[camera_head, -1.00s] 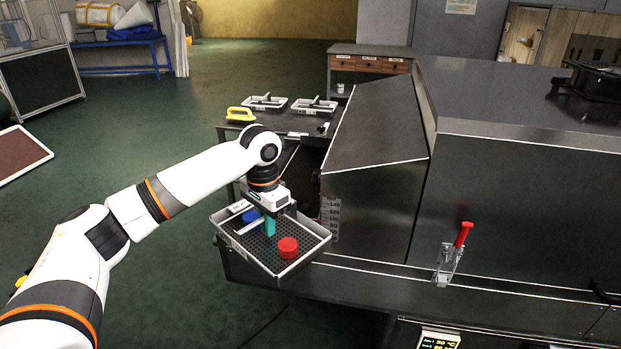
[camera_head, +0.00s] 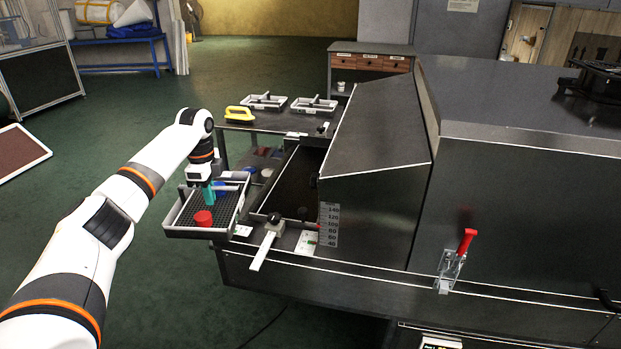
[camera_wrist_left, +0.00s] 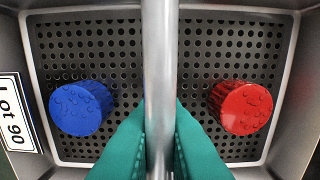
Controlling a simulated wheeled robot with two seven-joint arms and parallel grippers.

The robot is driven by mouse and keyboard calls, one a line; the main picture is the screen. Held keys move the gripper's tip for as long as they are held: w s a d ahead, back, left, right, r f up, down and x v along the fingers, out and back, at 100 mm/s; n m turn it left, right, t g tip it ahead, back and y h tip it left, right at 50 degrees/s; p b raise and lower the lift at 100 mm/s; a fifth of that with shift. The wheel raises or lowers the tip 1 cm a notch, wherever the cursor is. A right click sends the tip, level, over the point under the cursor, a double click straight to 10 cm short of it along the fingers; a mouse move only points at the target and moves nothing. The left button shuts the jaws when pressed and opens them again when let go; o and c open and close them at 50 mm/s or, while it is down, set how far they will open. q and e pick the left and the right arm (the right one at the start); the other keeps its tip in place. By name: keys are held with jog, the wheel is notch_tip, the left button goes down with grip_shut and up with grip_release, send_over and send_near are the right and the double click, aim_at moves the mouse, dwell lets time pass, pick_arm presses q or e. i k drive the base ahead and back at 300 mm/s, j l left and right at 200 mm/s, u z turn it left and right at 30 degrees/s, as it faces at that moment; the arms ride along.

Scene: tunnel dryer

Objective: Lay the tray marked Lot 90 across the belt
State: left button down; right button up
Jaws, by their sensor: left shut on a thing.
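The Lot 90 tray (camera_head: 233,207) is a light-rimmed tray with a dark perforated floor. Its Lot 90 label (camera_wrist_left: 14,115) shows in the left wrist view. A red cylinder (camera_head: 203,218) and a blue cylinder (camera_wrist_left: 81,107) stand in it, one on each side of its central bar (camera_wrist_left: 159,60). My left gripper (camera_head: 208,193) has teal fingers shut on that bar and holds the tray up, left of the dryer's mouth. The dark belt (camera_head: 296,190) runs into the dryer, right of the tray. My right gripper is not in view.
The dryer hood (camera_head: 375,135) rises right of the belt. A height scale (camera_head: 329,224) and a clamp-like slide (camera_head: 268,243) sit at the belt's front edge. Two more trays (camera_head: 314,106) and a yellow-handled item (camera_head: 239,113) lie on the table behind. Open floor is on the left.

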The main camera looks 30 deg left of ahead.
aim_at(305, 188)
jog(key=i+j, duration=0.15)
jog(key=i, duration=0.3)
jog(key=i+j, duration=0.15)
jog(key=i, duration=0.25)
